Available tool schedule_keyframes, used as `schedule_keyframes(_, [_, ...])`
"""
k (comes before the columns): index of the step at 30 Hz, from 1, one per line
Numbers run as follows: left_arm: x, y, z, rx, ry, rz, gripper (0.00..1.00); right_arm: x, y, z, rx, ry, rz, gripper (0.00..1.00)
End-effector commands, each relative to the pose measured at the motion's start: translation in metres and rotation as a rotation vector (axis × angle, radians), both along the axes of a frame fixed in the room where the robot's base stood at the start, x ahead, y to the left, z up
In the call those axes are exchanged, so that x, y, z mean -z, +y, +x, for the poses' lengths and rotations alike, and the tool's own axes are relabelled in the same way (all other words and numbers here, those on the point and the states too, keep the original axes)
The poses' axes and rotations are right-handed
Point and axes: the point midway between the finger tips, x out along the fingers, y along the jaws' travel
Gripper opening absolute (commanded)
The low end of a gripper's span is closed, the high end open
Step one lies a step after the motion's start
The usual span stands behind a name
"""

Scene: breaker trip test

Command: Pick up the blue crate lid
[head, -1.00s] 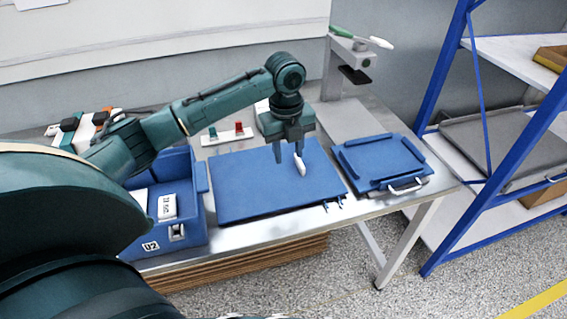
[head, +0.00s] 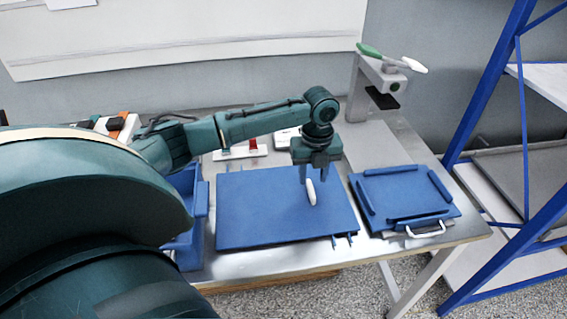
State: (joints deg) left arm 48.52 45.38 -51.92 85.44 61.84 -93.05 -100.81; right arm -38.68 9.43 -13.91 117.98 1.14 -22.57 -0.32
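A flat blue piece with raised strips along its edges, which looks like the blue crate lid (head: 408,190), lies on the right of the metal table. A pale U-shaped handle (head: 427,231) sticks out at its front edge. The blue crate (head: 189,258) at the left is mostly hidden by my arm. My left gripper (head: 313,180) points down over a flat blue panel (head: 262,222), left of the lid. Its fingers are apart, near a slim white piece (head: 311,193) on the panel. I see no grip on it. My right gripper is not in view.
Behind the panel is a small board with red and green parts (head: 240,152). A grey stand (head: 377,80) holding a green-and-white tool rises at the back. A blue-framed shelf (head: 490,85) stands close to the table's right end.

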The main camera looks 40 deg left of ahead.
Motion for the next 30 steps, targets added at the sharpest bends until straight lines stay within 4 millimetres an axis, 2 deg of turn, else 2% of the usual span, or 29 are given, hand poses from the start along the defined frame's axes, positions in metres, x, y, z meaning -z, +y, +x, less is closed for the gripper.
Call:
schedule_keyframes(9, [0.043,0.001,-0.001,0.0,0.002,0.001,0.36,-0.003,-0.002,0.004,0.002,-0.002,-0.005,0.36])
schedule_keyframes(13, [0.05,0.002,-0.001,0.001,0.0,0.001,0.36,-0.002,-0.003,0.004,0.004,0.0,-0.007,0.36])
schedule_keyframes(19, [0.051,0.002,-0.001,0.001,0.0,0.001,0.36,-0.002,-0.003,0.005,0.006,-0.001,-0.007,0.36])
schedule_keyframes(30, [0.05,0.002,0.0,0.0,0.0,0.001,0.05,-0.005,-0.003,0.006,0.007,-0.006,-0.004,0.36])
